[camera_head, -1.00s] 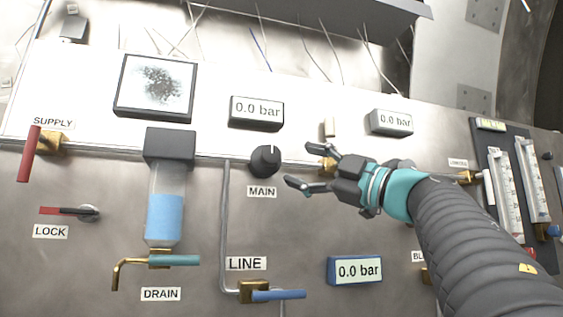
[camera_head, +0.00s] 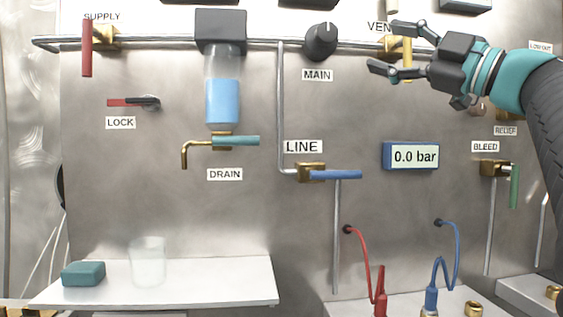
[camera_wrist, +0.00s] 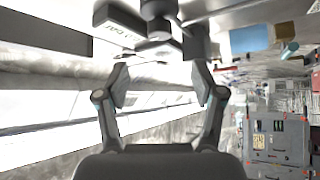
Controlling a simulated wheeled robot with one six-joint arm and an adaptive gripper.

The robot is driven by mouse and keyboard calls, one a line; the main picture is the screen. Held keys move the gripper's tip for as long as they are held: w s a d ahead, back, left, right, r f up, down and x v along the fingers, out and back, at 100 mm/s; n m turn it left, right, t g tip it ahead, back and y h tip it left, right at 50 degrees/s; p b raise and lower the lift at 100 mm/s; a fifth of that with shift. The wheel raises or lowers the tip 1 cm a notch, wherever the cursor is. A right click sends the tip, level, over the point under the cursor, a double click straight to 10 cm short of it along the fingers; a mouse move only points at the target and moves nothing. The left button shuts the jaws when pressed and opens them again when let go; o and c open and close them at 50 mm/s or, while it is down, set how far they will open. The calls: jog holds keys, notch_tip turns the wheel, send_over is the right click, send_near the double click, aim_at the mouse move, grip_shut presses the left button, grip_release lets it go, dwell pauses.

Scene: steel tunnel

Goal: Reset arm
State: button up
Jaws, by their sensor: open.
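My gripper (camera_head: 382,48) is open and empty at the upper right of the head view, with its fingers pointing left. It is in front of the panel, near the VENT valve (camera_head: 407,60), whose label it partly covers. The black MAIN knob (camera_head: 320,42) is to the left of the fingertips, apart from them. In the wrist view my two fingers (camera_wrist: 162,88) stand apart with nothing between them. A dark knob-like part (camera_wrist: 158,25) shows beyond them, and I cannot tell whether they are close to it.
The panel holds the red SUPPLY handle (camera_head: 87,48), LOCK lever (camera_head: 130,102), DRAIN tap (camera_head: 235,141), blue LINE handle (camera_head: 335,174), gauge (camera_head: 411,156) and green BLEED handle (camera_head: 514,186). A shelf (camera_head: 210,285) bears a cup (camera_head: 149,262) and a sponge (camera_head: 84,273). Red and blue cables hang below.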

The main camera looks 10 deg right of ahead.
jog(key=w+d+f+m+t+h, duration=0.25)
jog(key=f+m+h, duration=0.25)
jog(key=m+h, duration=0.45)
jog(key=w+d+f+m+t+h, duration=0.25)
jog(key=f+m+h, duration=0.25)
jog(key=m+h, duration=0.45)
notch_tip(320, 180, down, 16)
jog(key=s+m+g+h, duration=0.1)
jog(key=s+m+g, duration=0.1)
jog(key=m+g, duration=0.25)
jog(key=s+a+f+g+y, duration=0.1)
jog(key=s+a+f+g, duration=0.3)
jog(key=f, duration=0.7)
jog(key=s+a+f+n+g+y, duration=0.1)
jog(key=s+a+f+g+y, duration=0.1)
jog(key=s+a+f+g, duration=0.2)
jog(key=s+a+f+n+g+y, duration=0.1)
jog(key=s+a+f+g, duration=0.3)
jog(key=f, duration=1.3)
jog(key=s+a+y, duration=0.1)
jog(key=s, duration=0.3)
jog(key=shift+s+f, duration=0.4)
jog(key=shift+a, duration=0.1)
